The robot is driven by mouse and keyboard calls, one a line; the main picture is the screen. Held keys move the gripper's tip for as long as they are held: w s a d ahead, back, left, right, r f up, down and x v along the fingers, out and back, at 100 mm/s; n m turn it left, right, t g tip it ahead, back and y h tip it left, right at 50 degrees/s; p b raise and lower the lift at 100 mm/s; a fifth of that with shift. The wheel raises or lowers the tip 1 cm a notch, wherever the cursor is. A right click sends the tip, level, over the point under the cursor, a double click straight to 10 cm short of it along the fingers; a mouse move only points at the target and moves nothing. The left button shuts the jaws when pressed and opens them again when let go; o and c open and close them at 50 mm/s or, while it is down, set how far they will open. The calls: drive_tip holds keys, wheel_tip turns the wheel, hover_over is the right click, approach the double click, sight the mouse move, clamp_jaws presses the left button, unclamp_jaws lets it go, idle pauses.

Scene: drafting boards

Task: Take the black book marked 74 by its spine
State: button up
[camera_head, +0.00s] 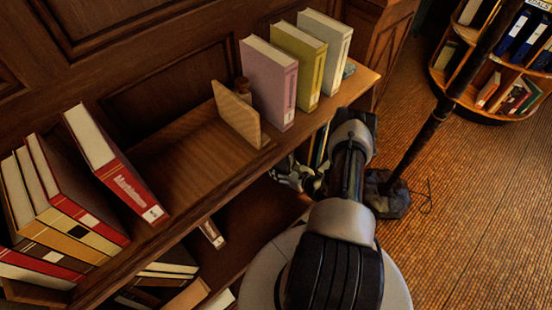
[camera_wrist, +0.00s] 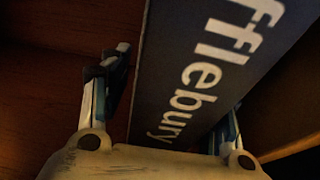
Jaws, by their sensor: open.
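A dark, near-black book (camera_wrist: 205,70) fills the middle of the wrist view, with large pale letters ending in "fflebury" along its spine. No number 74 can be read on the part that shows. My gripper (camera_wrist: 178,88) is open, with one finger to the left of the spine and the other to the right. A narrow strip of wood shows between the left finger and the book; contact on the right cannot be told. In the head view my gripper (camera_head: 300,174) reaches below the upper shelf, and my arm and the shelf hide most of the book there.
The upper shelf (camera_head: 185,160) holds a wooden bookend (camera_head: 238,112), a pink book (camera_head: 270,85), a yellow book (camera_head: 300,65) and a white book (camera_head: 326,50). Red books (camera_head: 112,165) lean at left. A dark pole (camera_head: 425,130) stands right of my arm.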

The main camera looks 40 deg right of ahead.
drive_tip(key=shift+c, duration=0.3)
clamp_jaws()
idle(0.4)
idle(0.3)
drive_tip(key=shift+r, duration=0.1)
